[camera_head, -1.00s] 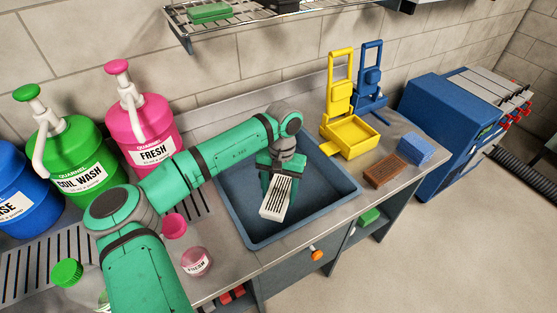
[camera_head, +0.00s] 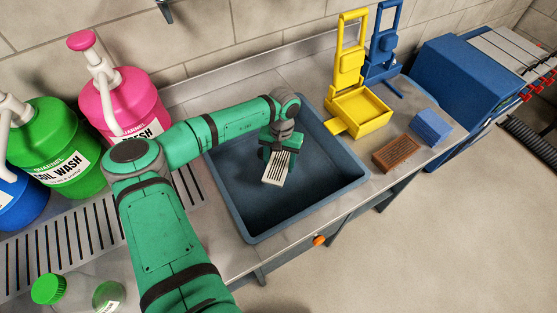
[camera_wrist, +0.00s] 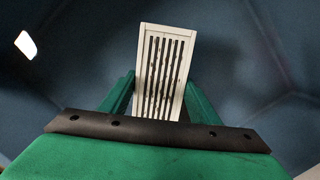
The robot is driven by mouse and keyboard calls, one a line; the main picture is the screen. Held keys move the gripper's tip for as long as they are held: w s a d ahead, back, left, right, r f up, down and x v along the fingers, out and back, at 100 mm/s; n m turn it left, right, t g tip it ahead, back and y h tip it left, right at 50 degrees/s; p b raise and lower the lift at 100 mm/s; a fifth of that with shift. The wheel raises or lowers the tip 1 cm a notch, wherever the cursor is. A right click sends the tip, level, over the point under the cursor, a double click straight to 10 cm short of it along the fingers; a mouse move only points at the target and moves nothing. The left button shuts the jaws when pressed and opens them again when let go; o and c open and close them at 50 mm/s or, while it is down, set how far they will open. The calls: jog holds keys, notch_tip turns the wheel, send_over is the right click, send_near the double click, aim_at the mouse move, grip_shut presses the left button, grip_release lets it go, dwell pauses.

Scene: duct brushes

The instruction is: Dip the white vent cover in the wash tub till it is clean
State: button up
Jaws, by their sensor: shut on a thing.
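My gripper (camera_head: 279,157) is shut on the white vent cover (camera_head: 275,174) and holds it inside the blue-grey wash tub (camera_head: 240,222). The cover is a white slatted rectangle and sits tilted between the fingers. In the wrist view the cover (camera_wrist: 164,75) stands out past the fingertips of my gripper (camera_wrist: 160,100), with dark brownish patches along its slats. Dark blue tub surfaces lie behind it. I cannot tell whether the cover touches liquid.
A yellow wringer-like holder (camera_head: 362,112) and a blue one (camera_head: 383,68) stand right of the tub. A brown brush (camera_head: 396,155) and a blue sponge block (camera_head: 431,126) lie by the counter edge. Green (camera_head: 58,140) and pink (camera_head: 122,105) pump jugs stand left.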

aim_at(279, 166)
dwell(0.3)
jog(key=shift+s+f+m, duration=0.1)
jog(key=shift+f+m, duration=0.2)
jog(key=shift+m, duration=0.35)
jog(key=shift+s+f+m, duration=0.1)
jog(key=shift+f+m, duration=0.15)
jog(key=shift+m, duration=0.4)
jog(key=shift+r, duration=0.15)
notch_tip(279, 166, up, 15)
dwell(1.8)
jog(key=shift+r, duration=0.1)
dwell(1.9)
notch_tip(279, 166, up, 4)
jog(key=shift+f, duration=0.1)
dwell(0.4)
